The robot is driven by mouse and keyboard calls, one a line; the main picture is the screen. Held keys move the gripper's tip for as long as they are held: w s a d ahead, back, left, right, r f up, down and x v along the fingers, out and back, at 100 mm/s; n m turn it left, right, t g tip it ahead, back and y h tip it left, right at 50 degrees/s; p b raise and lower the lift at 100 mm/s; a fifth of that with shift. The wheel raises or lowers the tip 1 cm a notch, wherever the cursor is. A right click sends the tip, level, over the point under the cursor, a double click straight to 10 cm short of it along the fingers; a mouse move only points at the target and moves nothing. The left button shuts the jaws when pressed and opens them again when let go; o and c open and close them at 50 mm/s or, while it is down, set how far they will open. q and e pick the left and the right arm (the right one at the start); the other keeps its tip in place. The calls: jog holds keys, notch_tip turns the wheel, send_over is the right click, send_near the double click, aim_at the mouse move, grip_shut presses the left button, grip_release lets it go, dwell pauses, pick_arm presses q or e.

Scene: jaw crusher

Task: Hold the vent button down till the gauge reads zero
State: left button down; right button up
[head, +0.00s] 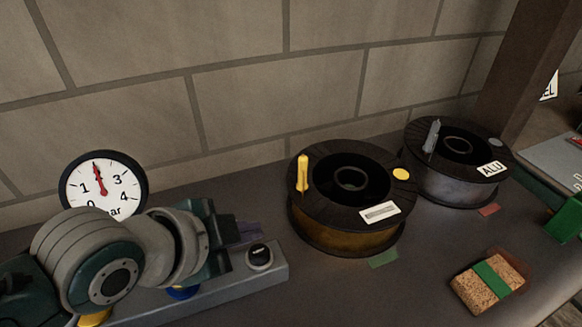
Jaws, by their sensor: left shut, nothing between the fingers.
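The round white gauge (103,185) with a black rim stands at the left. Its red needle points almost straight up, between the 1 and the 3, not at the 0. A black button (259,256) with a small, unreadable pale mark sits at the right end of a grey bar (267,277). A blue part (183,293) and a yellow part (95,318) show on the bar, partly hidden by my left arm. My left gripper (229,243) is shut and empty, just left of the black button and apart from it in the picture. My right gripper is out of view.
A brown-gold spool (338,236) with a yellow lever stands right of the bar. A grey spool (455,187) labelled ALU stands behind it. A cork-like block (487,281) with a green band lies front right. A brick wall closes the back.

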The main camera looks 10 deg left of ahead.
aim_at(261, 246)
pick_arm(q)
jog(key=shift+f+b, duration=0.4)
jog(key=shift+f, duration=0.65)
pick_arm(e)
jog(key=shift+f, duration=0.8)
pick_arm(q)
jog(key=shift+f, duration=0.1)
jog(key=shift+f, duration=0.3)
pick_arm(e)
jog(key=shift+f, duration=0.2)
pick_arm(q)
jog(key=shift+f+b, duration=0.6)
jog(key=shift+b, duration=0.05)
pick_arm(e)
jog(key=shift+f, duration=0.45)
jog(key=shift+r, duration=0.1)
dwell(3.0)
pick_arm(q)
jog(key=shift+r+p, duration=1)
jog(key=shift+p, duration=0.1)
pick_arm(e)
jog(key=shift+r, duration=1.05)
pick_arm(q)
notch_tip(261, 246, up, 5)
jog(key=p, duration=0.5)
jog(key=shift+r, duration=0.1)
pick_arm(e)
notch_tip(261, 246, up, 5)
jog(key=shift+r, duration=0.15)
